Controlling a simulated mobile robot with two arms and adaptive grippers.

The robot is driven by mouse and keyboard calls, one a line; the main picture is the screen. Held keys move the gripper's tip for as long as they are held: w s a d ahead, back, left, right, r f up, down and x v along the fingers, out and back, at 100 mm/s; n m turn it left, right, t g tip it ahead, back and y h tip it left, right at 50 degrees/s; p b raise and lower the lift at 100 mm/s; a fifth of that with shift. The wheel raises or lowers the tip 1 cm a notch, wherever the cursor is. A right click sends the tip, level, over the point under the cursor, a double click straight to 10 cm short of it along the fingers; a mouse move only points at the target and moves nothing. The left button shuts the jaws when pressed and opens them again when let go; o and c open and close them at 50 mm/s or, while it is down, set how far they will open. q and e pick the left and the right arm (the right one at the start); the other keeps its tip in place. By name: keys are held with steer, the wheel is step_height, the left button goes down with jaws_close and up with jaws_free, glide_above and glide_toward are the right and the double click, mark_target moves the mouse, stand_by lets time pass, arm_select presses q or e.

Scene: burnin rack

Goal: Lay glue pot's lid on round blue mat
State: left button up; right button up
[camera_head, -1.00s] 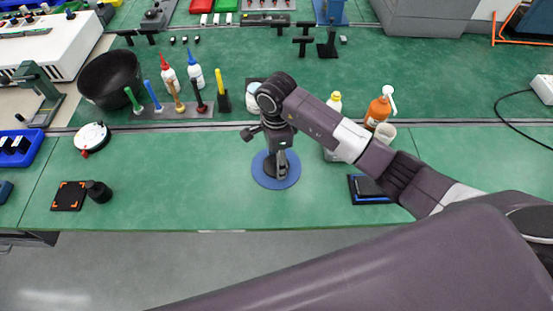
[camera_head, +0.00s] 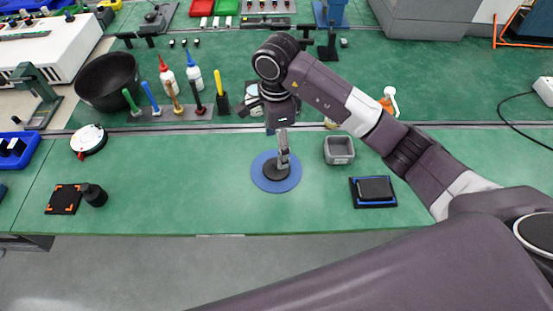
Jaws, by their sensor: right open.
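The round blue mat (camera_head: 262,182) lies flat on the green bench in the middle of the view. A dark round lid (camera_head: 276,171) lies on the mat, within its rim. My right gripper (camera_head: 284,165) points down at the lid from above, its fingers open. Whether the fingertips still touch the lid cannot be told. A pale pot (camera_head: 252,92), probably the glue pot, stands behind the mat and is partly hidden by my right arm. My left gripper is not in view.
A grey square bin (camera_head: 339,150) and a black-and-blue pad (camera_head: 373,190) are right of the mat. A rack with coloured handles (camera_head: 170,112) and a black bowl (camera_head: 108,80) stand back left.

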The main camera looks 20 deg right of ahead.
steer(key=shift+r, duration=1.9)
steer(key=shift+f, duration=0.1)
